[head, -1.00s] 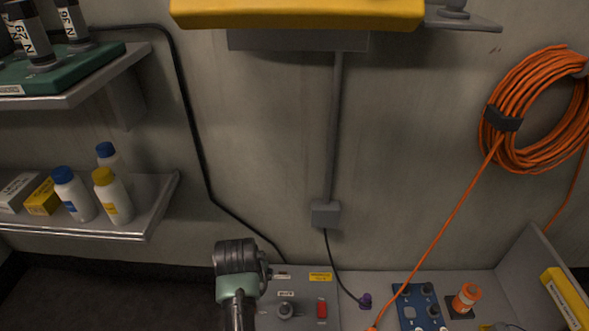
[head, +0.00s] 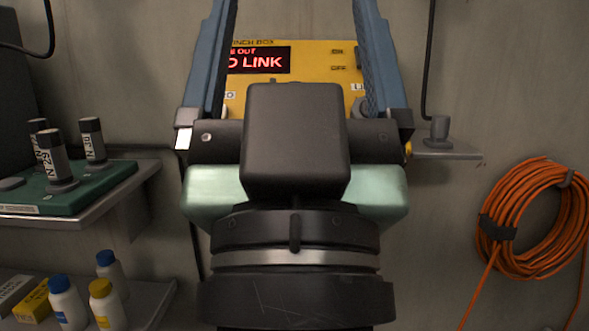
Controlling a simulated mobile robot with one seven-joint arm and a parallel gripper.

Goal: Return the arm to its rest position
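My gripper (head: 295,35) is in the middle of the head view, its wrist low in the picture and its two long blue fingers pointing up. The fingers are wide apart, and nothing shows between them but the yellow box behind. The fingertips are cut off by the top edge. The yellow winch box (head: 310,72) on the wall is partly hidden by my gripper. Its red display reads in part "OUT" and "O LINK".
At left, a shelf (head: 105,200) bears a green tray (head: 115,178) with labelled cylinders. A lower shelf (head: 150,300) holds bottles and small boxes. A small ledge (head: 450,155) sits right of the winch box. An orange cable coil (head: 530,220) hangs at right.

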